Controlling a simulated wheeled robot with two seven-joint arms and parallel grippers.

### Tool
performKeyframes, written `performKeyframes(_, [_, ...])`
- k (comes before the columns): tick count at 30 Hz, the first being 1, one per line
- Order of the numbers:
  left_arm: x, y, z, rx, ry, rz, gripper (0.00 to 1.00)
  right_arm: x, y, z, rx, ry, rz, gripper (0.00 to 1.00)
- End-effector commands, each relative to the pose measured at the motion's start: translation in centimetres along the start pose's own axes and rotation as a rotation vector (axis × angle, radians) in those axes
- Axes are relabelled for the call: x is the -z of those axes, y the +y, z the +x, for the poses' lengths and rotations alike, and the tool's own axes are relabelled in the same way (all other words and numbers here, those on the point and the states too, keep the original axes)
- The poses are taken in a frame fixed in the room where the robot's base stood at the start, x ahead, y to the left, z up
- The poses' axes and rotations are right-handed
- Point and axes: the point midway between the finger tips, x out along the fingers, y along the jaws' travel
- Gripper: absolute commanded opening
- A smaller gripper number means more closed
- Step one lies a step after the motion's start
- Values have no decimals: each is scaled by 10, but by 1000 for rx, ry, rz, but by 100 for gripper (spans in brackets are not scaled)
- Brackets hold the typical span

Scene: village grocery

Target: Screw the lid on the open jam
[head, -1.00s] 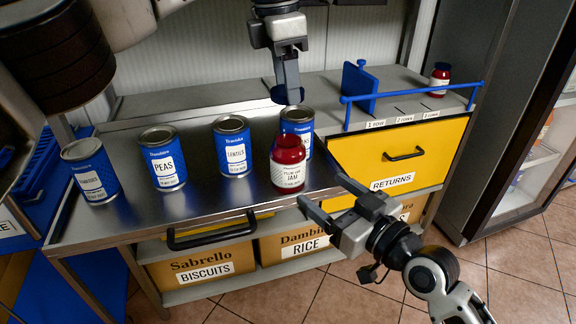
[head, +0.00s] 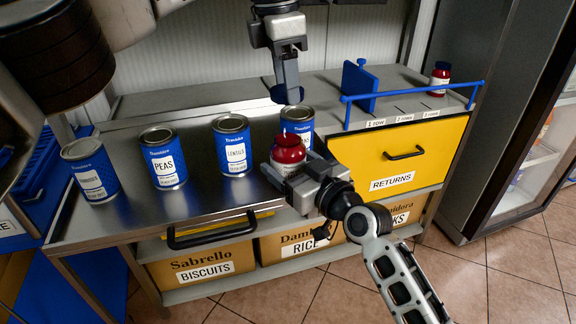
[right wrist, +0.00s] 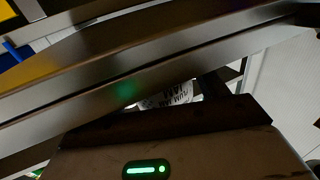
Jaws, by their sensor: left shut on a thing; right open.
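The plum jam jar (head: 288,152), dark red with a white label, stands upright near the counter's front edge. My right gripper (head: 277,172) is open, its fingers reaching in low beside the jar from the right, partly hiding its label. Part of the label (right wrist: 180,96) shows past the finger in the right wrist view. My left gripper (head: 287,88) is above and behind the jar, pointing down, shut on a round dark blue lid (head: 280,95).
A blue can (head: 297,122) stands close behind the jar. A lentils can (head: 233,146), a peas can (head: 162,158) and another blue can (head: 91,170) stand left. A blue rail (head: 415,92) and a second red jar (head: 440,78) are at right, above the yellow returns drawer (head: 395,155).

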Motion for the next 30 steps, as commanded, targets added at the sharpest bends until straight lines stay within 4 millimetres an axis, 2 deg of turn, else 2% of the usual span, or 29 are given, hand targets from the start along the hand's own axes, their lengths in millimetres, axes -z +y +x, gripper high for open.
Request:
performKeyframes(4, [0, 0, 0, 0, 0, 0, 29, 1, -1, 10, 1, 1, 1, 72])
performKeyframes(13, [0, 0, 0, 0, 0, 0, 29, 0, 0, 11, 0, 0, 0, 72])
performKeyframes(14, [0, 0, 0, 0, 0, 0, 29, 0, 0, 11, 0, 0, 0, 69])
performKeyframes(19, [0, 0, 0, 0, 0, 0, 29, 0, 0, 11, 0, 0, 0, 22])
performKeyframes(23, [1, 0, 6, 1, 1, 1, 29, 0, 0, 11, 0, 0, 0, 20])
performKeyframes(30, [4, 0, 41, 1, 0, 1, 29, 0, 0, 11, 0, 0, 0, 20])
